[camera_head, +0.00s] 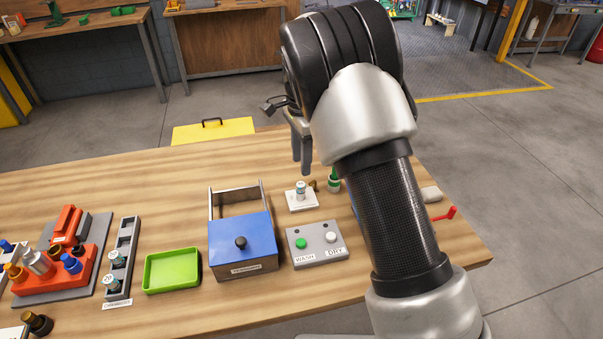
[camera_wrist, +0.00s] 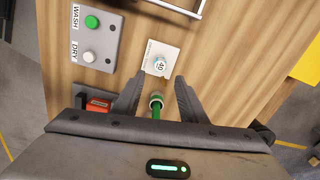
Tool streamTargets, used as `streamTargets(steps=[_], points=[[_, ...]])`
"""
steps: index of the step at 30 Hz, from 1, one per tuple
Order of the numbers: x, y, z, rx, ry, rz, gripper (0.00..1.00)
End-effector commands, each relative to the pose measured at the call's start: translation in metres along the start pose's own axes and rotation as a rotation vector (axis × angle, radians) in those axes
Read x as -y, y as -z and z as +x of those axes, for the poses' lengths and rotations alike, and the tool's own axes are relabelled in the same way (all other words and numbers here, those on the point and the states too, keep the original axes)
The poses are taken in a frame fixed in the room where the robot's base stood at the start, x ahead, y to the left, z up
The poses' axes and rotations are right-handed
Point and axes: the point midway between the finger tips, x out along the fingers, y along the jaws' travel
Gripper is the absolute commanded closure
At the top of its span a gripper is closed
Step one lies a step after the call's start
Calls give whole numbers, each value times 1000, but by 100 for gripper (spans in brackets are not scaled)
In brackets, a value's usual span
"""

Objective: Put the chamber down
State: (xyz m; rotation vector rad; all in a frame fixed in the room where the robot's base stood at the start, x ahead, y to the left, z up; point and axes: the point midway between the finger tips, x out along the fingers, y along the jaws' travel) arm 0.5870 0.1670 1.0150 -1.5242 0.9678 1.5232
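My gripper (camera_wrist: 157,88) is open, with its two fingers apart, and it hangs above the table. I see nothing held between the fingers. In the head view my gripper (camera_head: 303,162) is partly hidden by my own wrist. A small white cylinder with a teal band (camera_head: 300,188), likely the chamber, stands upright on a white square plate (camera_head: 301,203). In the wrist view this cylinder (camera_wrist: 160,65) is seen from above with a "40" mark, just beyond the fingertips. A green-topped container (camera_head: 333,182) stands beside the plate; it also shows between the fingers in the wrist view (camera_wrist: 156,107).
A grey WASH/DRY button box (camera_head: 318,252) and a blue-lidded box with a metal frame (camera_head: 242,240) stand nearby. Left are a green tray (camera_head: 172,283), a dark rack with numbered cylinders (camera_head: 122,245) and a red holder (camera_head: 55,270). Bare table lies behind the plate.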

Motion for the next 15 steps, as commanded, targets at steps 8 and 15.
streamTargets(steps=[8, 15], points=[[0, 0, -25, -1, 0, 0, 62], [-14, 10, -52, 12, 29, -38, 62]])
